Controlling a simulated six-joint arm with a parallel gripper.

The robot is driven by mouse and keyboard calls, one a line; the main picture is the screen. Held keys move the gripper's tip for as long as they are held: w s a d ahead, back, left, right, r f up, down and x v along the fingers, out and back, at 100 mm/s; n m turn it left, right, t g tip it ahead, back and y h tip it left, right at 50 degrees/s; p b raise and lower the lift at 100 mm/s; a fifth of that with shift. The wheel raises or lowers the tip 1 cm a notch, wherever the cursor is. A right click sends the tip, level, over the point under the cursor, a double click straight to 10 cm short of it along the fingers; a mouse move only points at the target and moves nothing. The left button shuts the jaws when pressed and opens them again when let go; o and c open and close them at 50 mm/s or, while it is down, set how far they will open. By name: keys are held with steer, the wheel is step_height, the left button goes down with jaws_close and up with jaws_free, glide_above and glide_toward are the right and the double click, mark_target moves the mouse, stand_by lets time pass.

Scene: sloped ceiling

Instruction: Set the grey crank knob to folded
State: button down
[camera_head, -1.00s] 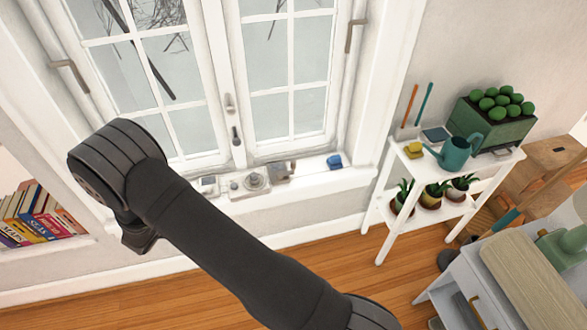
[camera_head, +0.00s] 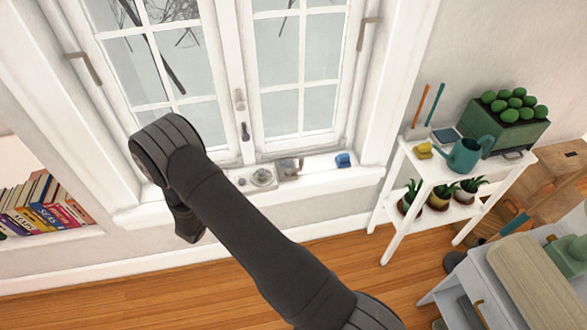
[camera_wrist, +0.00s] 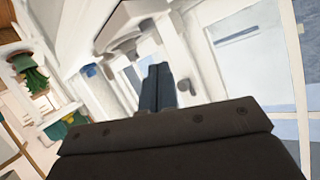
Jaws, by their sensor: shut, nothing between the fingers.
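A small grey round knob (camera_head: 262,177) sits on a pale plate on the windowsill in the head view. It looks like the crank knob, but it is too small to tell whether it is folded. A grey block with a brownish lever (camera_head: 290,168) stands just right of it. In the wrist view, my gripper (camera_wrist: 157,70) shows two dark fingers pressed together, with nothing between them. Pale window parts lie beyond the fingers, and I cannot make out the knob for sure there.
The windowsill (camera_head: 325,177) also holds a blue object (camera_head: 343,160). Window handles (camera_head: 245,132) stand above the sill. A white shelf (camera_head: 400,225) with plants and a teal watering can (camera_head: 470,154) is at right. Bookshelves (camera_head: 60,235) are at left. The floor between is clear.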

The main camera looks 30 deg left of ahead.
steer(key=w+d+f+n+t, duration=0.1)
steer(key=w+d+n+t, duration=0.1)
steer(key=w+d+n, duration=0.3)
steer(key=w+d+f+n+t+h, duration=0.1)
steer(key=w+d+n, duration=0.5)
steer(key=n, duration=0.8)
steer(key=shift+d+f+t, duration=0.55)
steer(key=shift+f+t, duration=0.05)
steer(key=shift+t, duration=0.2)
glide_toward(301, 164)
steer(key=w+a, duration=0.2)
steer(key=a, duration=0.3)
steer(key=shift+w, duration=0.4)
steer(key=shift+w+d, duration=0.3)
steer(key=shift+w, duration=0.25)
steer(key=shift+w+d, duration=0.3)
steer(key=shift+w, duration=0.3)
steer(key=shift+w+d, duration=0.5)
steer(key=shift+w, duration=0.2)
steer(key=shift+r, duration=0.1)
steer(key=shift+w+m+g, duration=0.1)
steer(key=shift+m+g, duration=0.4)
